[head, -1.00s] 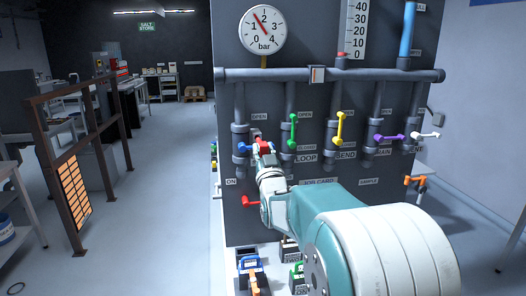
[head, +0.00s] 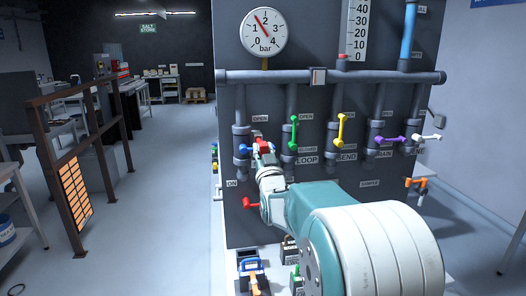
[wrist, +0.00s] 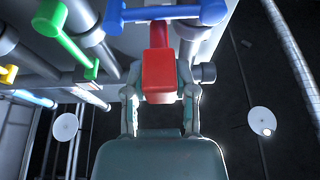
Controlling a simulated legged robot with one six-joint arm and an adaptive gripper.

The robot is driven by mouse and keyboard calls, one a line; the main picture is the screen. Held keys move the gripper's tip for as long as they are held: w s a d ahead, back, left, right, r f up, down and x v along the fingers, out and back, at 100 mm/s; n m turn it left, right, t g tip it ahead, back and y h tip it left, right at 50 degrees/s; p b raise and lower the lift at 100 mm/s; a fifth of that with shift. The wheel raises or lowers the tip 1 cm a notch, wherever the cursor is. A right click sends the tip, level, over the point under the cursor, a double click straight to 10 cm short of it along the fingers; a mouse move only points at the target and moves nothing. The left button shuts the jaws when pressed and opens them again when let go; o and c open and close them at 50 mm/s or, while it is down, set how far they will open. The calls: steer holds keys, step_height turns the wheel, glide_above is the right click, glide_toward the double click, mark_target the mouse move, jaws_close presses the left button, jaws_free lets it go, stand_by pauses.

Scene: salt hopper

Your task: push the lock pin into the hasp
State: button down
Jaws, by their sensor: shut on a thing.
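A red block-shaped piece, which looks like the lock pin (wrist: 158,76), sits between the two fingers of my gripper (wrist: 160,95) in the wrist view. The fingers are shut on its sides. A narrower red part runs from it toward a blue valve handle (wrist: 180,13). In the head view my gripper (head: 263,150) is at the leftmost valve, with the red pin (head: 263,144) at its tip and the blue handle (head: 244,149) just left. I cannot clearly make out the hasp or how deep the pin sits; the block and handle cover that spot.
Green (head: 294,132), yellow (head: 340,130), purple (head: 390,140) and white (head: 427,137) valve handles stand to the right on the dark panel (head: 320,222). A red lever (head: 250,203) is below my gripper. Padlock-like blocks (head: 250,265) sit at the panel's foot. Open floor lies left.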

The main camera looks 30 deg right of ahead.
steer(key=shift+w+d, duration=0.2)
steer(key=shift+w, duration=0.55)
steer(key=shift+c, duration=1.7)
jaws_free()
steer(key=o, duration=0.3)
steer(key=shift+o, duration=0.2)
steer(key=shift+s, duration=0.1)
steer(key=shift+v, duration=2.95)
